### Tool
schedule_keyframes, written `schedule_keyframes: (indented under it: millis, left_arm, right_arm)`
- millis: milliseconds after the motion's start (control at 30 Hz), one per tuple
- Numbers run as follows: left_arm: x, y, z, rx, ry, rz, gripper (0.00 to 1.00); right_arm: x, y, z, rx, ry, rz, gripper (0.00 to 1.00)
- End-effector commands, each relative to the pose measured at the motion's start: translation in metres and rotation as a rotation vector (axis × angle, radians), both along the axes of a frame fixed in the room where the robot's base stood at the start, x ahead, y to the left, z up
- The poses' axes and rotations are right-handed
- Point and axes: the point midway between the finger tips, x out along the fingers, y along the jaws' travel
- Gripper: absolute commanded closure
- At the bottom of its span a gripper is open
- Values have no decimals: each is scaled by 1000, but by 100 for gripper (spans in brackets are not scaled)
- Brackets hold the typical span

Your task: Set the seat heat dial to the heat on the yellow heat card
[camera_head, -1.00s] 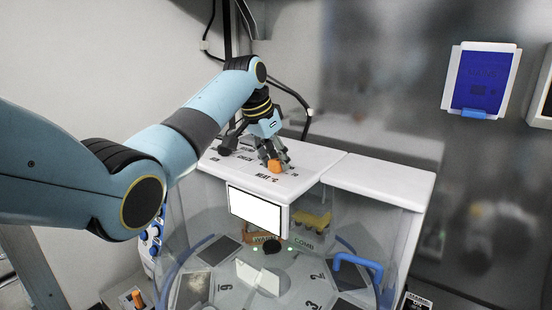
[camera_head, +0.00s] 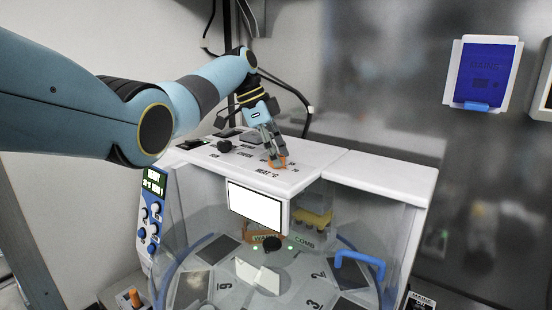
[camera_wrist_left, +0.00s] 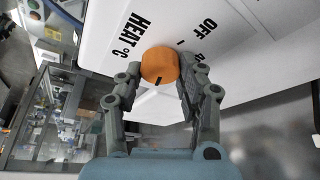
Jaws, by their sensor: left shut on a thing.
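The orange heat dial (camera_head: 281,162) sits on the white top of the machine, beside the printed words "HEAT °C". My left gripper (camera_head: 273,157) points down at it from above and is shut on it. In the left wrist view the dial (camera_wrist_left: 160,62) shows as a round orange knob between the fingertips of the gripper (camera_wrist_left: 168,70). A dark pointer mark shows on its lower edge. An "OFF" label and a partly covered number stand to its right. I cannot make out a yellow heat card in either view. My right gripper is not in view.
A black knob (camera_head: 224,146) stands on the same top, left of the dial. A white blank panel (camera_head: 256,207) hangs on the front. A side panel (camera_head: 151,215) has a small lit display and blue knobs. A blue card (camera_head: 482,75) is in a wall holder at right.

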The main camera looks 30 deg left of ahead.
Motion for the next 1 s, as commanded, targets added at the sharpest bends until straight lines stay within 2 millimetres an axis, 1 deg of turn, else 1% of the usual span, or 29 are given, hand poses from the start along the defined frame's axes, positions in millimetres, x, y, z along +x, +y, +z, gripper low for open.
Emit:
schedule_keyframes:
  millis: [100,300,767,800,967,1000]
  left_arm:
    - [1,1,0,2,-4,-46,94]
    - [1,1,1,1,-3,-92,94]
    - [1,1,1,1,-3,-106,94]
    - [1,1,1,1,-3,-106,60]
    - [1,1,1,2,-2,-105,39]
    - [1,0,1,2,-2,-104,39]
  right_arm:
    - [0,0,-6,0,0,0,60]
    - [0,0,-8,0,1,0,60]
    - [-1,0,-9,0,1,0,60]
    - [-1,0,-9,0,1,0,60]
    - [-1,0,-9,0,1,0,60]
    - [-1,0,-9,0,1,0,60]
